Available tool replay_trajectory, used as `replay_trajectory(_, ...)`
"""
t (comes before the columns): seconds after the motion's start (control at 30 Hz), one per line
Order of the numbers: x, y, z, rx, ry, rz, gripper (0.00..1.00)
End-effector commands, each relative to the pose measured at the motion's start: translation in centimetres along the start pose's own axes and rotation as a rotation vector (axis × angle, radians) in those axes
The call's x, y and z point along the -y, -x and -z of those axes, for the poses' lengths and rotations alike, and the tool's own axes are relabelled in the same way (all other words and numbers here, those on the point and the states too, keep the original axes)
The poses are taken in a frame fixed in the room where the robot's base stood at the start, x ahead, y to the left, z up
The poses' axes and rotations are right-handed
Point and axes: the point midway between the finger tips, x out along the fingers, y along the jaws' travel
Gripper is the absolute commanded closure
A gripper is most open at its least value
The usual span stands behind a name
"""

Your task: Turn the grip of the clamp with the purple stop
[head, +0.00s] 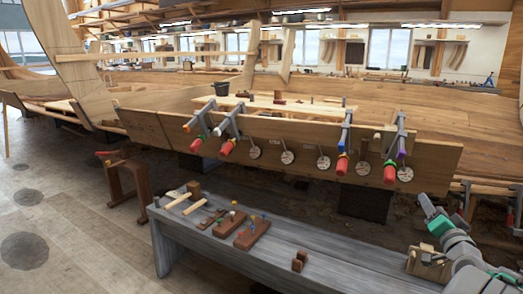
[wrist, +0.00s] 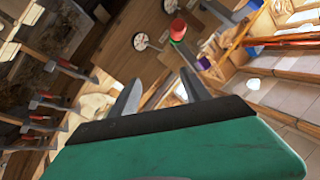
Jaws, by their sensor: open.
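The clamp with the purple stop (head: 401,154) is the rightmost of several clamps on the long plank. Its red grip (head: 390,173) hangs at the plank's front face. In the wrist view the red grip (wrist: 177,27) is beyond my fingertips, above and slightly right of the gap, with a green collar below it. The purple stop (wrist: 203,63) is right of the grip. My gripper (wrist: 160,76) is open, with nothing seen between its fingers. In the head view my gripper (head: 426,203) is below and right of this clamp, apart from it.
The grey bench (head: 270,265) below carries mallets, wooden blocks and small tools. The floor at left is open.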

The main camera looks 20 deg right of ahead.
Motion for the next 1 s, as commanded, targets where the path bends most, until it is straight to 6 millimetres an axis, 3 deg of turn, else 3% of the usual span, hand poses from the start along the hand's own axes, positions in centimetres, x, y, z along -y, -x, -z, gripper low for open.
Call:
replay_trajectory(0.03, 1.4, -0.4, -0.1, 0.019, 0.008, 0.009, 0.44)
replay_trajectory(0.37, 8.0, -2.0, -3.8, 0.178, 0.063, 0.034, 0.44)
replay_trajectory(0.57, 14.8, -2.0, -7.2, 0.345, 0.135, 0.052, 0.44)
replay_trajectory(0.67, 19.4, -1.2, -9.4, 0.458, 0.187, 0.064, 0.44)
replay_trajectory(0.77, 25.4, 1.1, -12.0, 0.61, 0.265, 0.079, 0.44)
replay_trajectory(0.83, 30.2, 4.2, -13.9, 0.744, 0.342, 0.091, 0.44)
replay_trajectory(0.9, 34.5, 8.5, -15.4, 0.884, 0.43, 0.097, 0.44)
replay_trajectory(0.97, 37.5, 12.9, -16.3, 1.002, 0.508, 0.099, 0.44)
replay_trajectory(1.0, 39.1, 16.1, -16.4, 1.077, 0.561, 0.097, 0.44)
